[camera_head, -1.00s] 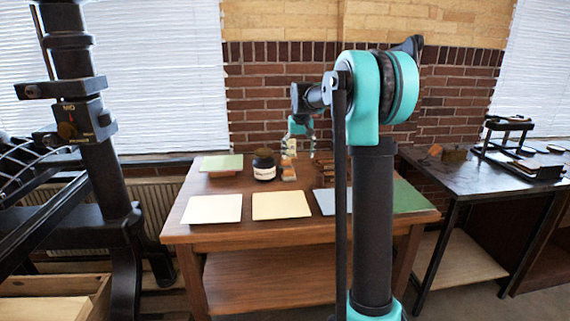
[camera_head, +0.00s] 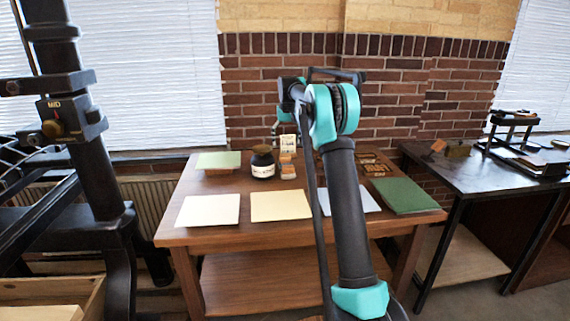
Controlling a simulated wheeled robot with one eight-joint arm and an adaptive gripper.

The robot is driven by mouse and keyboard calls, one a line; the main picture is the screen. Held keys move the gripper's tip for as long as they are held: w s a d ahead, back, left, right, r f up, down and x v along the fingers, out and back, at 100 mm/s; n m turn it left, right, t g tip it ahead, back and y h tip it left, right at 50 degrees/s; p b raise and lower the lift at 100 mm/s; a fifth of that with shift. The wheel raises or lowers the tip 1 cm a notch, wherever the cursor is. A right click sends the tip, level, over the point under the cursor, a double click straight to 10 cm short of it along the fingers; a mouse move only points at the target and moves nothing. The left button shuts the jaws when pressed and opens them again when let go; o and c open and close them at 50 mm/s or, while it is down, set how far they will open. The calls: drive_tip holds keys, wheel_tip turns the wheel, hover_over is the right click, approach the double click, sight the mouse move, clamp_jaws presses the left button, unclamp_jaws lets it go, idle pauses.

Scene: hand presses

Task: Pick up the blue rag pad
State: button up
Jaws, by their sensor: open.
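No blue rag pad can be picked out with certainty. The only bluish item is a flat pale blue-grey sheet (camera_head: 363,203) on the wooden table, right of centre, partly hidden behind my arm. My gripper (camera_head: 286,134) is over the back of the table, beyond the arm. It is small in view and partly covered by my own arm links. It is open, and no object shows between its fingers.
The wooden table (camera_head: 215,234) also holds a white sheet (camera_head: 208,210), a cream sheet (camera_head: 280,205), a dark ink jar (camera_head: 262,163), a pale green pad (camera_head: 218,160), a green mat (camera_head: 405,195) and a type tray (camera_head: 372,165). A black press (camera_head: 95,180) stands left, a dark bench (camera_head: 470,172) right.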

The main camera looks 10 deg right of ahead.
sight(285, 156)
drive_tip(key=f, duration=0.3)
drive_tip(key=w+f, duration=0.1)
drive_tip(key=f, duration=0.6)
drive_tip(key=shift+w+a, duration=0.2)
drive_tip(key=c, duration=1.2)
drive_tip(key=shift+c, duration=0.2)
wheel_tip(285, 156, up, 20)
